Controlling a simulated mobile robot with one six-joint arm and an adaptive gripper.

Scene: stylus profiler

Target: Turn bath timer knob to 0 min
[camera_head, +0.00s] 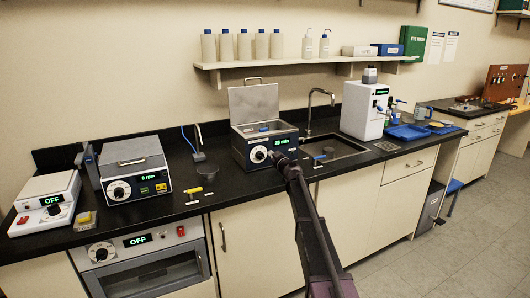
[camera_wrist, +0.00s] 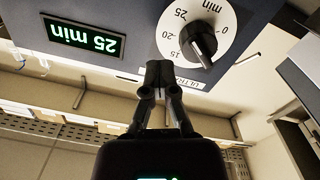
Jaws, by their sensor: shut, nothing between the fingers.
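The ultrasonic bath (camera_head: 243,150) stands on the counter with its lid raised. Its front holds the timer knob (camera_head: 258,154), a black grip on a white dial, and a green display (camera_head: 278,142) reading 25 min. In the upside-down wrist view, the knob (camera_wrist: 200,44) is at upper right, with dial marks including 0, 15, 20 and 25. I cannot tell surely where its pointer stands. The display (camera_wrist: 82,37) there also reads 25 min. My gripper (camera_wrist: 159,72) is shut and empty, its tips beside the knob, slightly apart from it. In the head view, my gripper (camera_head: 279,158) is at the bath's front right.
The sink (camera_head: 335,150) with its tap is right of the bath. A yellow-topped tool (camera_head: 194,191) lies on the counter left of it. Other devices with knobs stand farther left. A shelf with bottles (camera_head: 243,45) hangs above. The space before the counter is free.

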